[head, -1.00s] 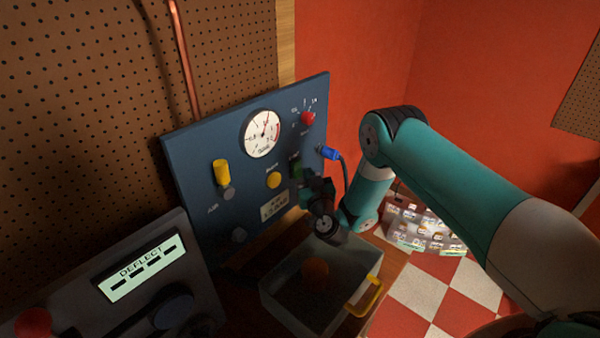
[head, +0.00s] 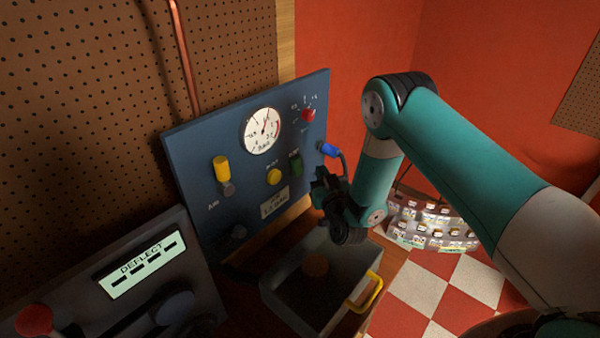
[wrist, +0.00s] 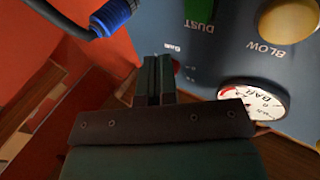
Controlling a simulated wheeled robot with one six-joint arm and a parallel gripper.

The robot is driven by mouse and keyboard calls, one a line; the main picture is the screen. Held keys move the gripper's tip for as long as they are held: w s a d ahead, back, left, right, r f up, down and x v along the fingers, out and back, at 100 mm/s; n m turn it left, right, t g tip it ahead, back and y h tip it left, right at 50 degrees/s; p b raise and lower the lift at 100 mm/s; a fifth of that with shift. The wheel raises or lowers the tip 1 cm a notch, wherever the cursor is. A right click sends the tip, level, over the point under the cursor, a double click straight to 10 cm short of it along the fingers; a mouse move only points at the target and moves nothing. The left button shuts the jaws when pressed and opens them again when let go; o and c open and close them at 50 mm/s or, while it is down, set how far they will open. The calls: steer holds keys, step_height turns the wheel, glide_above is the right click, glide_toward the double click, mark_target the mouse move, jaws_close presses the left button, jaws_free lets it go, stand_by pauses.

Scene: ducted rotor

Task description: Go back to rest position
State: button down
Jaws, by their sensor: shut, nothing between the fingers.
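My gripper (head: 324,190) is in front of the lower right part of the blue panel (head: 190,150), above the grey tray. In the wrist view the fingers of my gripper (wrist: 154,72) are together with nothing between them. The wrist view also shows part of the panel, with a gauge (wrist: 252,100), a yellow button (wrist: 288,20) marked BLOW and a green part (wrist: 200,8) marked DUST. My gripper appears apart from the panel.
A blue connector with a cable (head: 328,150) sticks out at the panel's right edge. A dark console (head: 170,260) reading DEFLECT stands at the lower left.

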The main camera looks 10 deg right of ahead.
stand_by(0.4)
steer(key=a+r+n+g+y+b, duration=0.2)
steer(key=a+r+g+y+b, duration=0.25)
steer(key=a+b, duration=0.2)
steer(key=s+a+r+n+g+y+b, duration=0.2)
steer(key=s+a+g+b, duration=0.3)
steer(key=s, duration=0.4)
steer(key=s+d+g+h+b, duration=0.1)
steer(key=s+d+g+b, duration=0.1)
steer(key=s, duration=0.7)
steer(key=s+d+f+n+g+h+b, duration=0.1)
steer(key=s+d+g+b, duration=0.1)
steer(key=s, duration=0.8)
steer(key=s+d+f+n+g+h+b, duration=0.1)
steer(key=s+d+g+b, duration=0.1)
steer(key=s+g, duration=0.4)
steer(key=s+b, duration=0.1)
steer(key=s, duration=0.2)
steer(key=shift+s+d+b, duration=0.15)
steer(key=shift+d+b, duration=0.05)
steer(key=shift+b, duration=0.2)
steer(key=shift+f, duration=0.1)
